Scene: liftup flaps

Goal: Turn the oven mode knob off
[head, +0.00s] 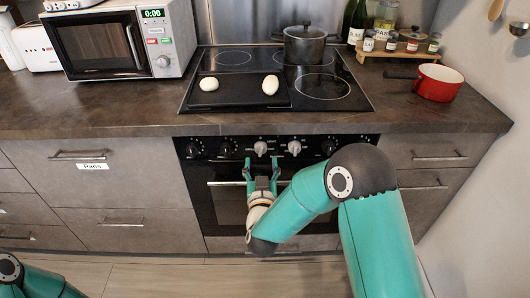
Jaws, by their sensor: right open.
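The oven's black control panel (210,149) runs below the cooktop and carries a row of knobs. Two light grey knobs stand out in the middle, a left one (261,148) and a right one (294,147); the others are dark. The labels are too small to show which is the oven mode knob. My right gripper (261,164) is open, its fingers pointing up just below the left grey knob, with no clear contact. It covers part of the oven door. My left gripper is out of view; only teal parts of my left arm show at lower left.
The oven handle (222,184) runs behind my right gripper. The countertop edge (110,131) overhangs the panel. A pot (304,46), a dark tray (240,92) with two pale oval items, and a red saucepan (438,83) stand above. The floor at left is clear.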

